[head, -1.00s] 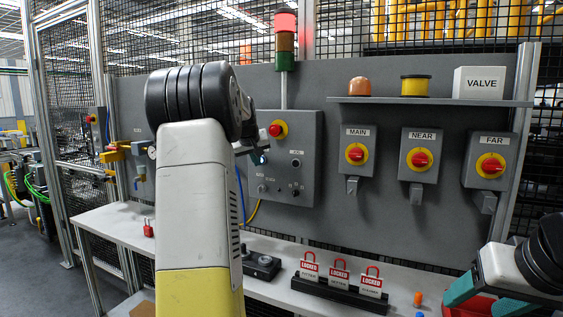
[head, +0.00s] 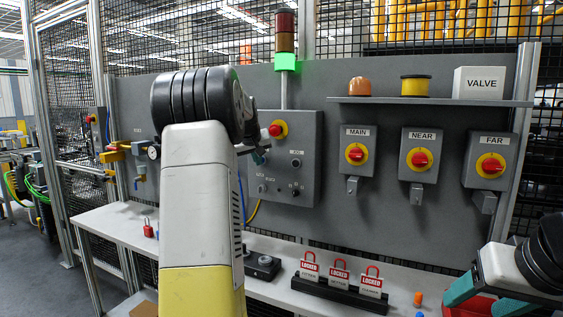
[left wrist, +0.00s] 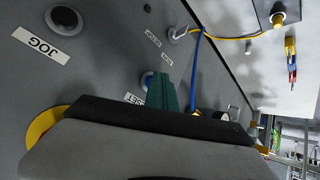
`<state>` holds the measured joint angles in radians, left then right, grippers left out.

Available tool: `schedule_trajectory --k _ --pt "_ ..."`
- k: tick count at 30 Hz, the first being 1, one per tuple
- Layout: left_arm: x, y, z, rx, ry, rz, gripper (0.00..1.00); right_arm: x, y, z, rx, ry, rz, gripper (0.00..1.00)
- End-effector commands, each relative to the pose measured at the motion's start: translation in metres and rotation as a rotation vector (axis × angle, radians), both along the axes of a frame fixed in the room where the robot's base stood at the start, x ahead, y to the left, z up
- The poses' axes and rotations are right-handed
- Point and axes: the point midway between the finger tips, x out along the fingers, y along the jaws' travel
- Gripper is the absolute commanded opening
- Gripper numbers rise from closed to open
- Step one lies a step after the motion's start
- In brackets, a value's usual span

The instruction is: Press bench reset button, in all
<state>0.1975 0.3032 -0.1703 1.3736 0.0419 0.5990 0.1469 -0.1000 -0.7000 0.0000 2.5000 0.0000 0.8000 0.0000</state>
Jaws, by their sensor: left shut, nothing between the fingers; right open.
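The grey control box (head: 302,160) on the back panel carries a red emergency knob on yellow (head: 278,129) and a JOG button (head: 296,162). In the left wrist view, the reset button (left wrist: 147,78) shows partly behind my teal left fingers, above its half-hidden RESET label (left wrist: 134,98). My left gripper (head: 260,157) is shut and empty at the box's left side, its tips at or very close to the reset button; contact cannot be told. It also shows in the left wrist view (left wrist: 163,92). My right gripper (head: 476,300) is open at the lower right.
The stack light (head: 285,62) glows green. MAIN (head: 356,153), NEAR (head: 420,160) and FAR (head: 490,165) switches hang to the right. Red LOCKED padlocks (head: 340,272) stand in a black rack on the bench (head: 255,240). A red tray (head: 470,307) lies by my right gripper.

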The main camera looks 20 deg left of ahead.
Motion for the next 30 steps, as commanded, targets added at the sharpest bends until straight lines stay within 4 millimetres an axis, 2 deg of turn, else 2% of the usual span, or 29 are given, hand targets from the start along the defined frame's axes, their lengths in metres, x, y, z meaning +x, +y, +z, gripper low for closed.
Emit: schedule_trajectory --k 8,18,30 --pt "-0.001 0.0 0.0 0.0 -0.001 0.0 0.0 0.0 0.0 0.0 0.0 0.0 0.0 0.59" --pt "-0.017 0.001 0.0 -0.001 -0.001 0.0 0.0 0.0 0.0 0.0 0.0 0.0 0.0 0.59" --pt "-0.023 0.002 0.0 0.0 -0.001 0.001 0.0 0.0 0.0 0.0 0.0 0.0 0.0 0.59"
